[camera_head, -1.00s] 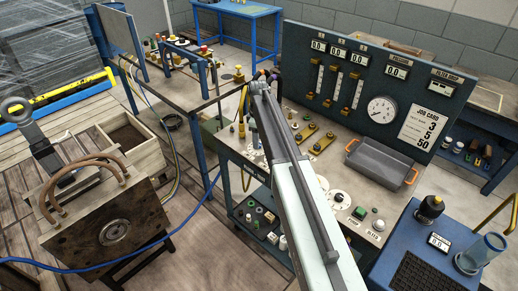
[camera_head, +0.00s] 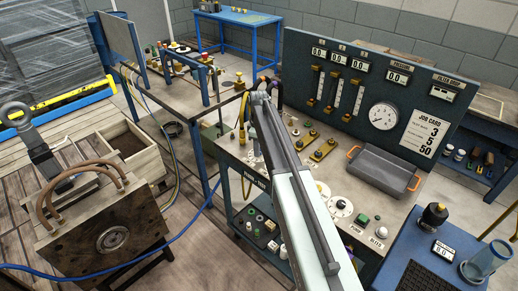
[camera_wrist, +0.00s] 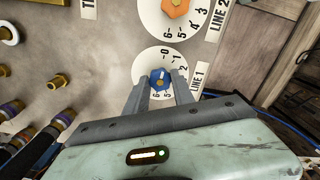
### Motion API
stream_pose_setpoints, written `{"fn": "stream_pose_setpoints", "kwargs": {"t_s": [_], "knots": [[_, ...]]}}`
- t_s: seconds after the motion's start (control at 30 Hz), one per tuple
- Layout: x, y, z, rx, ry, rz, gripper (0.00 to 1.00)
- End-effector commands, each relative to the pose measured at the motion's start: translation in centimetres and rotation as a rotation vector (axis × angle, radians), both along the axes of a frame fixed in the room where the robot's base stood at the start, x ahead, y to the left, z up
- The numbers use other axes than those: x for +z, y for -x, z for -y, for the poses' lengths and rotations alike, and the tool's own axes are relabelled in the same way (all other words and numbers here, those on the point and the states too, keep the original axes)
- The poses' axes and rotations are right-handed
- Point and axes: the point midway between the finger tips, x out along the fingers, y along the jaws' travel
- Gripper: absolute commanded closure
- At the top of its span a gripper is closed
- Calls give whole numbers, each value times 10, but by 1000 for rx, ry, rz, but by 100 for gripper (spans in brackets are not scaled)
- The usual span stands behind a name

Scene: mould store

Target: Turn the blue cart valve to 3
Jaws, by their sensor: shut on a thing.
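In the wrist view the blue valve knob (camera_wrist: 160,78) sits at the centre of a white numbered dial (camera_wrist: 165,66) marked LINE 1. My gripper (camera_wrist: 160,86) has one finger on each side of the knob and is shut on it. A faint light mark shows on the knob, but I cannot tell which number it points to. The fingers cover part of the dial's near side. In the head view my arm reaches over the cart top, and the blue knob and fingertips are hidden.
An orange knob on another dial (camera_wrist: 175,8), marked LINE 2, is close beside. Brass fittings (camera_wrist: 58,80) stand to the left in the wrist view. The cart's back panel (camera_head: 390,75) carries gauges and a job card (camera_head: 428,132). A grey tray (camera_head: 383,173) lies on the cart top.

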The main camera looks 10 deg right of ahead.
Motion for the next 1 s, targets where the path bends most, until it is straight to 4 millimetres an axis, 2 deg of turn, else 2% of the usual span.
{"fn": "stream_pose_setpoints", "kwargs": {"t_s": [0.27, 1.0], "knots": [[0, -2, 2, -198, 3, 6, 100], [0, -2, 1, -902, 1, 8, 100]]}}
